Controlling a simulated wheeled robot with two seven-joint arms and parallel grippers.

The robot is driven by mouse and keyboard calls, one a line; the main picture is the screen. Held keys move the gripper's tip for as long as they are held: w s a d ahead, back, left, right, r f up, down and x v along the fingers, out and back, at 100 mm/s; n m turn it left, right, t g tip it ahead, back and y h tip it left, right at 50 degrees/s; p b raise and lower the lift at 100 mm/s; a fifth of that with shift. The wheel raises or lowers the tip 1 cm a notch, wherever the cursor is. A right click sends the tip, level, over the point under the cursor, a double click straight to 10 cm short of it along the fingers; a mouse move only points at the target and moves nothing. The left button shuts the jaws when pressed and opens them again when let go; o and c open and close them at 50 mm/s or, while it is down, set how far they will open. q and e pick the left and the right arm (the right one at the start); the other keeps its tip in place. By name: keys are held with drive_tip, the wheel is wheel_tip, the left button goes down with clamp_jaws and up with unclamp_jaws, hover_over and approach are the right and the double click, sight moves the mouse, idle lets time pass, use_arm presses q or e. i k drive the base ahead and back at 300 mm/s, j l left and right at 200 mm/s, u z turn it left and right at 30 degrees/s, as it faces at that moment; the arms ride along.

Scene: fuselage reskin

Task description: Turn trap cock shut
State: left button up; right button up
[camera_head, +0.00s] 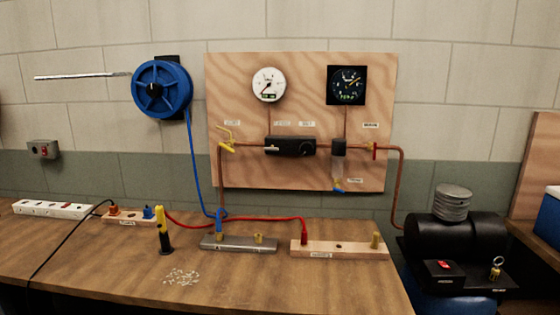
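A wooden panel (240,85) on the wall carries copper pipework and valves. A grey cylindrical trap (338,147) hangs on the pipe at the panel's right half. A small cock (338,187) with blue and yellow parts is at its lower end; a small label (355,180) is beside it, too small to read. Whether the cock is open or shut is too small to tell. A yellow-handled valve (226,138) is at the pipe's left end, and a red-handled one (374,151) is right of the trap. Neither of my grippers is in view.
A white gauge (268,84), a black gauge (346,85) and a black unit (290,146) are on the panel. Below, the bench (230,285) holds a metal manifold (240,245), a wooden block (335,250) and hoses. A black compressor (455,240) stands right. The bench front is mostly clear.

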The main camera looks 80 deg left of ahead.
sight(337, 189)
drive_tip(key=u, duration=2.1)
drive_tip(key=i+j+u, duration=0.1)
drive_tip(key=i+j, duration=0.05)
drive_tip(key=i, duration=0.1)
